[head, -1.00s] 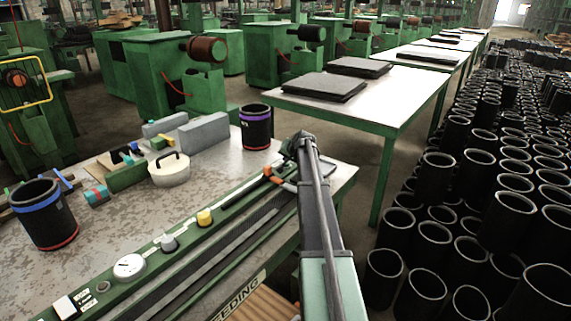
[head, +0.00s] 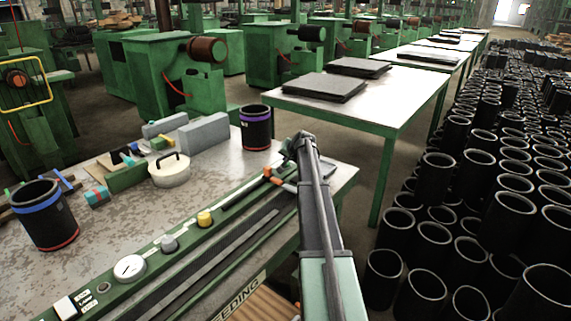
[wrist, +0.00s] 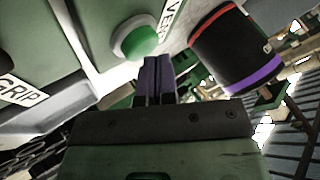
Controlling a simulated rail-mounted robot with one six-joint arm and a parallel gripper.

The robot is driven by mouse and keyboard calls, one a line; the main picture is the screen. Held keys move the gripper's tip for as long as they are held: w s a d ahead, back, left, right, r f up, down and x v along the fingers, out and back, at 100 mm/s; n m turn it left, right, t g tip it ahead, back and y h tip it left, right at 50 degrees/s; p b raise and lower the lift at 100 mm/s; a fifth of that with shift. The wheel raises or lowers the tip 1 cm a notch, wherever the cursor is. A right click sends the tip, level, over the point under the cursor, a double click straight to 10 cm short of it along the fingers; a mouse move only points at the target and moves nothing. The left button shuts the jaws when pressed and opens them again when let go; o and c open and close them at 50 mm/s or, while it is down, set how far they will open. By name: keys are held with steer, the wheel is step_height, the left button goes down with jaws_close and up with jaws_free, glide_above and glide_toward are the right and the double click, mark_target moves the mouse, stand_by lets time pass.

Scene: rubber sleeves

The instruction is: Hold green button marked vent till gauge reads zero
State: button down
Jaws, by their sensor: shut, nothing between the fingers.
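In the wrist view a round green button (wrist: 138,38) in a pale ring sits on a green panel (wrist: 85,25). A white label (wrist: 172,22), partly cut off, reads "VEN" beside it. My gripper (wrist: 158,62) has its two dark fingers together and empty, with the tips close to the button's lower right edge. I cannot tell if they touch it. In the head view the white gauge (head: 130,268) is on the long green machine bed; its reading is too small to tell. My arm covers part of the bed's far end, and I cannot make out the green button there.
A black sleeve with a purple band (head: 256,128) stands on the table near the bed's far end; a banded black sleeve also shows in the wrist view (wrist: 237,50). Yellow (head: 205,219) and grey (head: 169,243) knobs rise from the bed. Many sleeves crowd the floor at right.

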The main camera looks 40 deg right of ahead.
steer(key=shift+r+p, duration=0.4)
steer(key=shift+r, duration=0.2)
step_height(320, 180, up, 5)
steer(key=p, duration=0.5)
steer(key=shift+r, duration=0.15)
